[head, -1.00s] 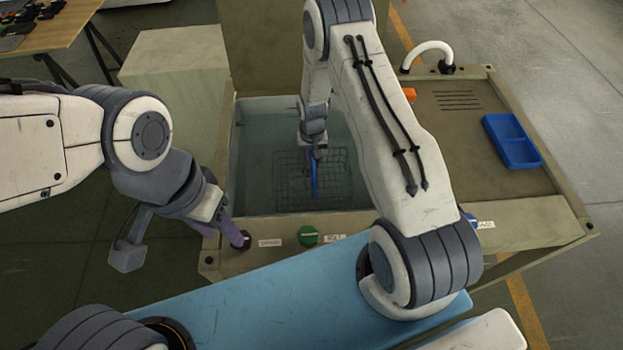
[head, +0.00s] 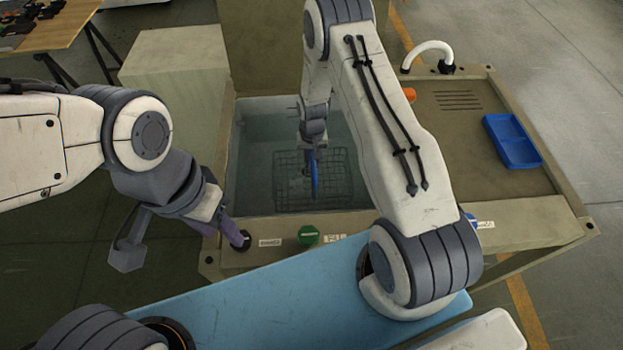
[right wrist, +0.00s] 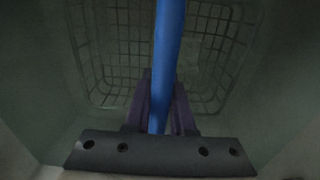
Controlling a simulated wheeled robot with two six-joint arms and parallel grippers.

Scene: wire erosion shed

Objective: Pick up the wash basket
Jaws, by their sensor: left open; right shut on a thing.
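The wash basket (head: 335,185) is a dark wire mesh basket with an upright blue handle (head: 315,178), inside the tank (head: 250,195) in the head view. My right gripper (head: 313,150) reaches down into the tank and is shut on the blue handle. In the right wrist view the handle (right wrist: 168,50) runs between the purple fingers of the gripper (right wrist: 159,108), and the basket mesh (right wrist: 118,40) lies beyond. Whether the basket touches the tank floor cannot be told. My left gripper (head: 222,228) is open at the front left of the tank, close to a dark knob (head: 241,240).
The tank walls surround the basket closely. The front panel has a green button (head: 308,235) and labels. To the right, the worktop holds a blue tray (head: 513,140), an orange part (head: 409,94) and a white curved spout (head: 430,50). A pale block (head: 175,75) stands left.

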